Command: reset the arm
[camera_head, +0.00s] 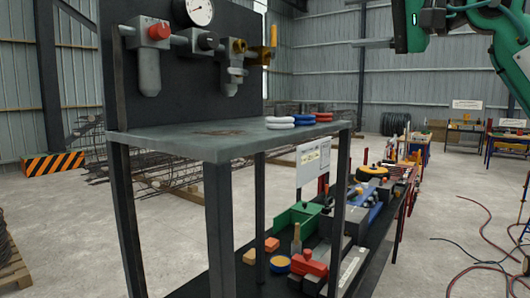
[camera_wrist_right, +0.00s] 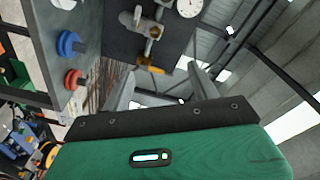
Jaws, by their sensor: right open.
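My right arm (camera_head: 495,30), green and black, comes in at the upper right of the head view. Its gripper (camera_head: 362,42) points left, raised above the height of the steel table top and to the right of it. In the right wrist view the two grey fingers of the right gripper (camera_wrist_right: 158,88) stand apart, with nothing between them. My left arm and gripper are not in view.
A steel table (camera_head: 190,143) carries white, blue (camera_head: 303,119) and red rings (camera_head: 323,117) near its right end. Behind it stands a dark panel with a gauge (camera_head: 200,11) and valves. A low shelf (camera_head: 245,284) holds tools. Floor right is open, with hoses (camera_head: 480,240).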

